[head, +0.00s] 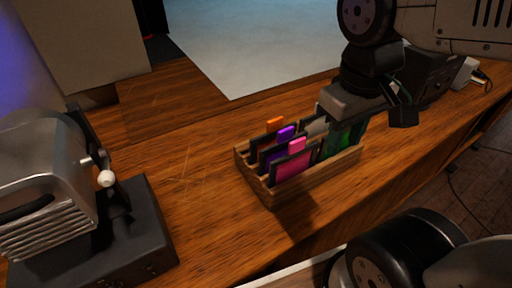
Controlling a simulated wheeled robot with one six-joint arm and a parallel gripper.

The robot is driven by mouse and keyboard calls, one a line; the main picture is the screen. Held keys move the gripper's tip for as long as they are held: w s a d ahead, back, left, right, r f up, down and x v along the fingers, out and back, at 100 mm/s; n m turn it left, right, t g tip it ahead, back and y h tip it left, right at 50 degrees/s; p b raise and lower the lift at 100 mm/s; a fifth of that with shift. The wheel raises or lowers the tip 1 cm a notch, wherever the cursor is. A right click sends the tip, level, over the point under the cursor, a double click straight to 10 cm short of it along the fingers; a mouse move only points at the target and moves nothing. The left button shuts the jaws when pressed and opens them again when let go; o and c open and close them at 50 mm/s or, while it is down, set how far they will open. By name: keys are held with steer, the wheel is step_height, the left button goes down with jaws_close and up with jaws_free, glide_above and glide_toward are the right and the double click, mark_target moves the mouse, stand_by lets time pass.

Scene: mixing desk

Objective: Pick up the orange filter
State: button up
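The orange filter stands in a slotted wooden rack on the desk, at the rack's back left. Its orange tab (275,124) sticks up, and most of its dark-framed panel is hidden by the filters in front. A purple filter (285,132) and a pink filter (292,165) stand in front of it. Green filters (345,138) stand at the rack's right. My gripper (378,112) is over the rack's right end, above and right of the orange filter and apart from it. It hides part of the green filters, and its finger gap is not clear.
The wooden rack (312,182) sits near the desk's front edge. A grey metal machine on a dark base (135,240) stands at the left. Bare desk (200,165) lies between it and the rack. Dark equipment (432,75) stands behind my gripper at the right.

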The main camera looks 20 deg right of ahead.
steer(key=w+f+n+g+h, duration=0.2)
steer(key=w+n+h, duration=0.1)
steer(key=w+n, duration=0.2)
steer(key=n+t+h, duration=0.4)
steer(key=n+h, duration=0.5)
steer(key=n, duration=0.5)
glide_toward(270, 121)
steer(key=x, duration=0.4)
steer(key=shift+s+d+r, duration=0.15)
steer(key=shift+r, duration=0.05)
steer(key=shift+f, duration=0.15)
steer(key=shift+w+d+f, duration=0.2)
steer(key=shift+w+d, duration=0.05)
steer(key=shift+d, duration=0.05)
steer(key=x, duration=0.7)
steer(key=shift+a, duration=0.1)
jaws_close()
